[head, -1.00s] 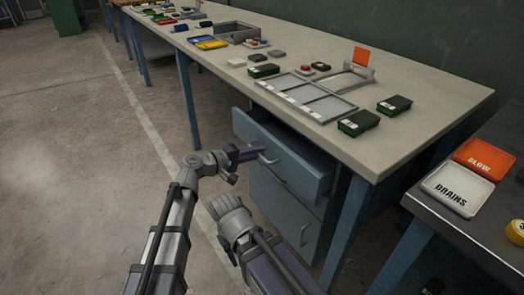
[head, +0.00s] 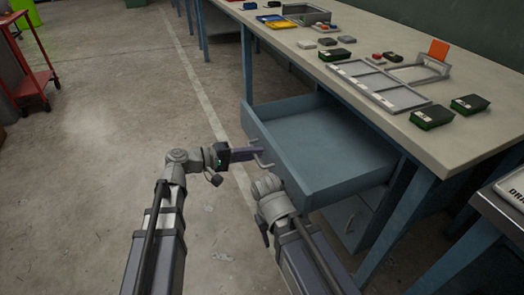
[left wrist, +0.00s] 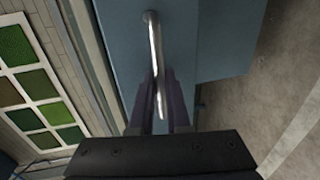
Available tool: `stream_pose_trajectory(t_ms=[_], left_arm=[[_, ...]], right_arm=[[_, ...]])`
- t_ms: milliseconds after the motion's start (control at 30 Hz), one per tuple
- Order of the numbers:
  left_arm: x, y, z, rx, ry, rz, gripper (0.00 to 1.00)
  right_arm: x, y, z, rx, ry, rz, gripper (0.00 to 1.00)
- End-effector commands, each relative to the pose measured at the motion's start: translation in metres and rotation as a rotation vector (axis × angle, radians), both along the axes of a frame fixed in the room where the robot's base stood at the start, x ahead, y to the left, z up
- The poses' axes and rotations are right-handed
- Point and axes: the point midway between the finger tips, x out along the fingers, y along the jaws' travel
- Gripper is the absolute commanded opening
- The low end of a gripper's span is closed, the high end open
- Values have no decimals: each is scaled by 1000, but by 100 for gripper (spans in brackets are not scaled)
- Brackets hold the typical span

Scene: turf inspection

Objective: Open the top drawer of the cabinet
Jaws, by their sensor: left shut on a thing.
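The cabinet's blue-grey top drawer (head: 335,145) stands pulled well out from under the workbench, and I see into its empty interior. My left gripper (head: 250,154) is shut on the drawer's metal handle (head: 263,162). In the left wrist view the fingers (left wrist: 160,108) close around the bright bar handle (left wrist: 153,40) against the blue drawer front (left wrist: 215,40). The lower drawer (head: 348,220) is shut beneath, partly hidden by the top drawer and my right arm.
The workbench (head: 455,150) above holds a grey divided frame (head: 380,88) and several dark green boxes. Another table (head: 490,200) stands at the right. The floor (head: 100,120) at the left is clear up to a red trolley (head: 38,85).

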Motion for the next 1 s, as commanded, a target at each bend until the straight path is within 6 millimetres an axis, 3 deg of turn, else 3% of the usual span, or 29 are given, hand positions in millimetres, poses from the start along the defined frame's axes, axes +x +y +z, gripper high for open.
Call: stream_pose_trajectory(t_ms=[433, 467, 567, 833, 1000], left_arm=[[-1, 2, 0, 1, 0, -2, 0], [-1, 2, 0, 1, 0, -2, 17], [-1, 2, 0, 1, 0, -2, 27], [-2, 4, 1, 0, 0, 0, 27], [-9, 24, 6, 0, 0, 2, 27]], right_arm=[[0, 0, 0, 0, 0, 0, 50], [0, 0, 0, 0, 0, 0, 50], [0, 0, 0, 0, 0, 0, 50], [0, 0, 1, 0, 0, 0, 50], [0, 0, 6, -1, 0, -1, 50]])
